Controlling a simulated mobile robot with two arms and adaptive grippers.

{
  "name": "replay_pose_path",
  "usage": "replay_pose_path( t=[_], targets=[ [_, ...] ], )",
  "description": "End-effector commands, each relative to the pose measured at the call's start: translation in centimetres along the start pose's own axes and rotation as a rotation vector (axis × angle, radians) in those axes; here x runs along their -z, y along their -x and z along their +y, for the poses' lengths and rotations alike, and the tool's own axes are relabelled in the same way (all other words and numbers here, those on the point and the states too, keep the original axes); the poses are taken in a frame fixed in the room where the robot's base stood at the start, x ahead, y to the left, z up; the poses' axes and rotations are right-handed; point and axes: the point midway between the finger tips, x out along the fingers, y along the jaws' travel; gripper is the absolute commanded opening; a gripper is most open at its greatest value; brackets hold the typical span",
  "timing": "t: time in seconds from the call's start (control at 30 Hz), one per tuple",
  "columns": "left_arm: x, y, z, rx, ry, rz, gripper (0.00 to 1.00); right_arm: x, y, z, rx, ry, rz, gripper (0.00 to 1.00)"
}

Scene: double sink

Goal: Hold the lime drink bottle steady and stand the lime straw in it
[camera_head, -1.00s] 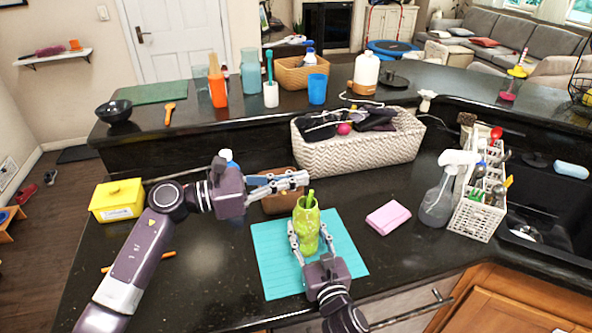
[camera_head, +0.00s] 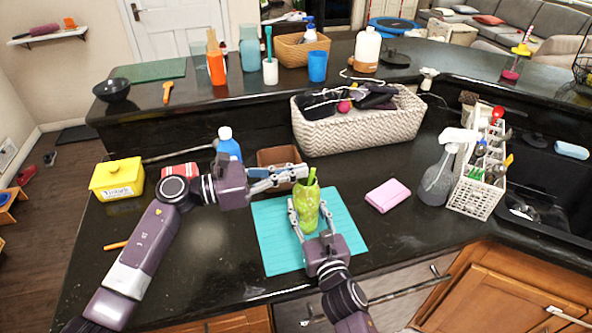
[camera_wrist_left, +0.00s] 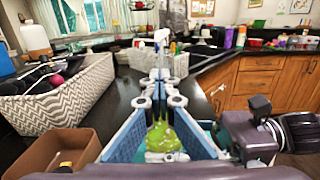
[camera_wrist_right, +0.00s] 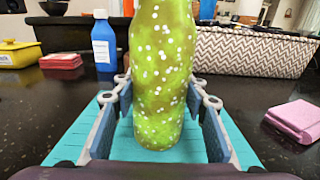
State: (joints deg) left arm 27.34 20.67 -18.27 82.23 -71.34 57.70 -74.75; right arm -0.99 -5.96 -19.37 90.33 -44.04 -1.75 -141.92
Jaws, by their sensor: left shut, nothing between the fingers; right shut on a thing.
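The lime drink bottle (camera_head: 307,211) stands upright on a teal mat (camera_head: 273,243). My right gripper (camera_head: 308,217) is shut around its body, one finger on each side; the right wrist view shows the speckled green bottle (camera_wrist_right: 162,75) between the fingers. In the left wrist view the bottle (camera_wrist_left: 165,138) shows beneath the left fingers.
A brown box (camera_head: 279,157) and a blue bottle (camera_head: 229,146) stand behind the left gripper. A pink sponge (camera_head: 388,195) lies right of the mat, with a spray bottle (camera_head: 437,180) beyond. A woven basket (camera_head: 360,134) stands behind.

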Motion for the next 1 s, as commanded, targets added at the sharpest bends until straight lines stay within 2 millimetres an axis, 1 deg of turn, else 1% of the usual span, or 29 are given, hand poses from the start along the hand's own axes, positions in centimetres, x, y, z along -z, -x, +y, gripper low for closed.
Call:
replay_pose_path(
  t=[0.03,0.2,0.47,0.57,0.67,0.9,1.0],
  targets=[
    [0.0,0.0,0.0,0.0,0.0,0.0,0.02,0.0,0.0,0.0,0.0,-0.001,0.0,0.15],
    [0.0,0.0,0.0,0.0,0.0,0.0,0.19,0.0,0.0,0.0,0.0,-0.001,0.0,0.15],
    [0.0,0.1,0.0,0.0,0.0,0.0,0.19,0.0,0.0,0.0,0.0,0.0,0.0,0.15],
    [0.1,0.6,0.0,-0.001,0.001,0.001,0.19,0.0,0.0,0.0,0.0,0.0,0.0,0.15],
    [0.2,2.0,0.1,-0.002,0.001,0.004,0.19,0.0,0.0,0.0,0.0,0.0,0.0,0.15],
    [0.2,7.2,0.1,-0.003,0.002,0.004,0.19,0.0,0.0,0.0,0.0,0.0,0.0,0.15],
    [0.1,9.1,0.1,-0.003,0.0,0.003,0.19,0.0,0.0,0.0,0.0,0.0,0.0,0.15]
  ],
)
